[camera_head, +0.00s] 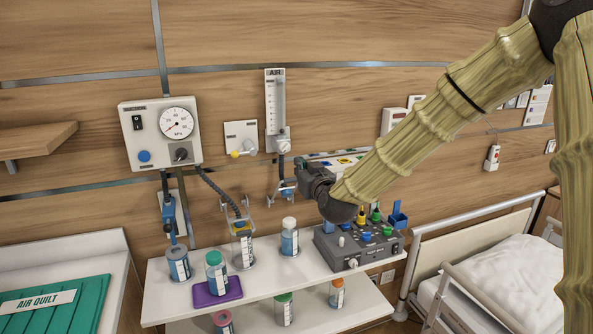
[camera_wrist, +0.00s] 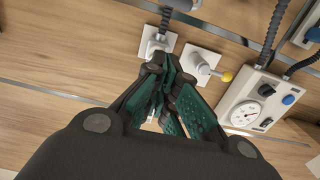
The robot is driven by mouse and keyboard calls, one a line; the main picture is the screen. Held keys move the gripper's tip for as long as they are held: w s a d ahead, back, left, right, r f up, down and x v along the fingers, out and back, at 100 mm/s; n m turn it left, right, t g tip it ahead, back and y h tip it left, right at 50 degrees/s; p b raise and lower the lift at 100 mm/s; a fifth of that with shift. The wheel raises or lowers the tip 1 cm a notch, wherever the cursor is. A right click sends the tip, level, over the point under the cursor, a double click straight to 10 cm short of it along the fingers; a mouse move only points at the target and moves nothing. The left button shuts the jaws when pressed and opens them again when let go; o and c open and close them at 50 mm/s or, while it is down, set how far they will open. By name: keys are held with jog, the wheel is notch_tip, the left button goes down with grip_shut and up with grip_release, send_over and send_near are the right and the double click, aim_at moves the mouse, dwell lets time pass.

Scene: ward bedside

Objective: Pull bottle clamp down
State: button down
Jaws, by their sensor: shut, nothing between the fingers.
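A metal clamp (camera_head: 284,189) with a blue part hangs from a hose under the AIR flowmeter (camera_head: 275,105). A similar metal clamp (camera_head: 221,205) is around a yellow-topped bottle (camera_head: 243,250) on the shelf, at the end of a ribbed hose. I cannot tell which clamp the task means. My gripper (camera_wrist: 166,66) is shut and empty, its teal fingers pressed together. In the head view its dark body is just right of the hanging clamp, and its fingertips are unclear. In the wrist view the fingertips appear over the flowmeter's base; I cannot tell the distance between them.
The white shelf (camera_head: 168,296) holds several bottles, a purple tray (camera_head: 219,293) and a grey knobbed box (camera_head: 346,256) below my gripper. A gauge panel (camera_head: 160,135) and a yellow-knobbed outlet (camera_head: 241,138) are on the wall. A bed (camera_head: 515,290) stands right.

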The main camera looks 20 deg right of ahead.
jog(key=p, duration=0.4)
send_over(291, 180)
jog(key=w, duration=0.1)
jog(key=shift+f, duration=0.25)
jog(key=shift+s+f, duration=0.25)
jog(key=shift+f, duration=0.25)
jog(key=shift+s+f, duration=0.25)
jog(key=shift+f, duration=0.25)
jog(key=shift+s+f+p, duration=0.3)
jog(key=shift+f+p, duration=0.2)
jog(key=shift+f, duration=0.35)
jog(key=shift+f, duration=0.15)
